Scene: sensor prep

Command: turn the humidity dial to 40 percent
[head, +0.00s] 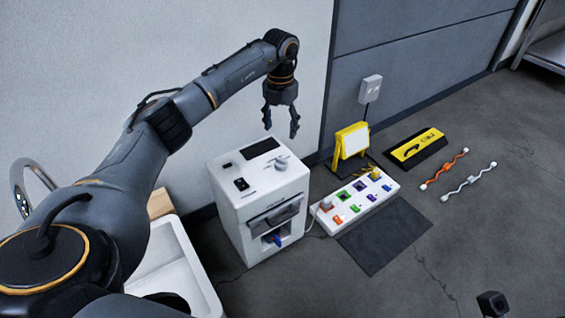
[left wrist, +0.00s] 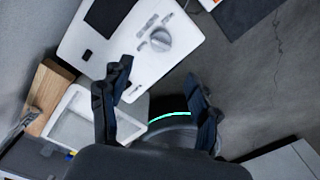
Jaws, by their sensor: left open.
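The humidity dial (head: 281,163) is a grey round knob on the top of a white box-shaped machine (head: 234,205). In the left wrist view the dial (left wrist: 160,40) shows with a raised grip bar and small marks beside it; the marks are too small to read. My left gripper (head: 281,131) is open and empty, pointing down above the machine, apart from the dial. In the left wrist view its two fingers (left wrist: 158,75) are spread, and the dial lies beyond their tips. My right gripper is not in view.
A dark display (head: 260,147) and a small black switch (head: 241,184) share the machine's top. A white power strip (head: 355,205) with coloured labels lies to the right, before a yellow lamp (head: 351,142). A white basin (head: 165,265) stands left.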

